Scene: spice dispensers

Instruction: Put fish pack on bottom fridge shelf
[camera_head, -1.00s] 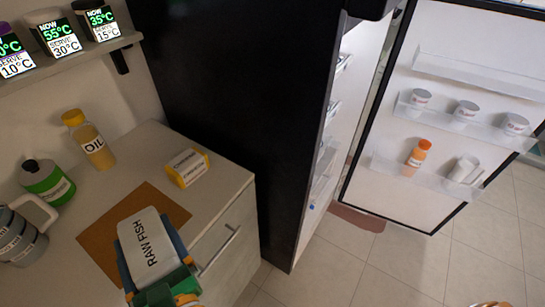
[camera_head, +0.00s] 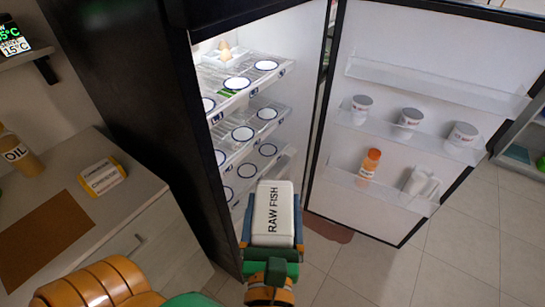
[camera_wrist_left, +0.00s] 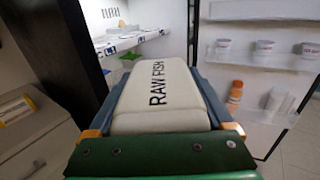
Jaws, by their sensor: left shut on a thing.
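The fish pack (camera_head: 272,213) is a white block marked RAW FISH. My left gripper (camera_head: 271,240) is shut on it, with a blue finger along each side, and holds it in the air in front of the open fridge. The pack also fills the middle of the left wrist view (camera_wrist_left: 157,95). The fridge (camera_head: 140,100) is black with a lit white inside. Its shelves (camera_head: 240,135) carry several round white spots with blue rims. The bottom shelf (camera_head: 238,200) is partly hidden behind the pack. My right gripper is not in view.
The open fridge door (camera_head: 330,200) stands to the right, with cups (camera_head: 410,118), an orange bottle (camera_head: 369,164) and a white jug (camera_head: 418,181) in its racks. The counter at left holds an oil bottle (camera_head: 18,152), a yellow-and-white box (camera_head: 102,176) and a brown mat (camera_head: 45,240).

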